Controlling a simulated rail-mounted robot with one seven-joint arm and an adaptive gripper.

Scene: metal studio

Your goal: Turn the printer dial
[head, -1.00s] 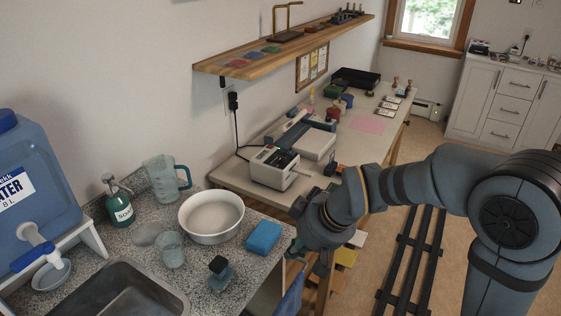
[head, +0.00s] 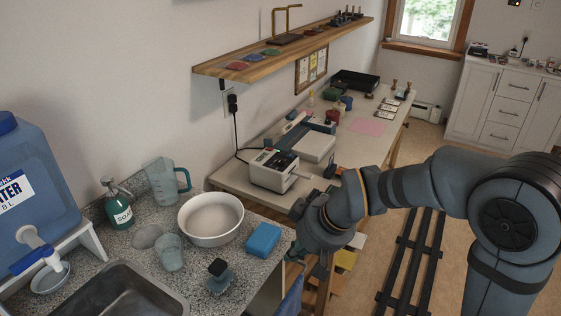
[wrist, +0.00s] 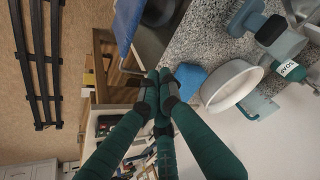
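A small white printer-like machine (head: 272,172) with a dark top panel and a small red spot sits on the near end of the long desk (head: 232,180). Its dial is too small to make out for certain in the head view. What looks like the same machine (wrist: 105,125) is partly visible left of the fingers in the wrist view. My gripper (head: 292,254) is by the front edge of the granite counter, nearer than the machine and apart from it. In the wrist view, the green fingers of my gripper (wrist: 160,92) come together at the tips with nothing seen between them.
A blue sponge (head: 263,240), white bowl (head: 211,238), brush (head: 219,278) and sink (head: 125,290) are on the counter left of my gripper. A wooden shelf (head: 235,72) overhangs the desk. Clear floor (head: 437,135) lies right of the desk.

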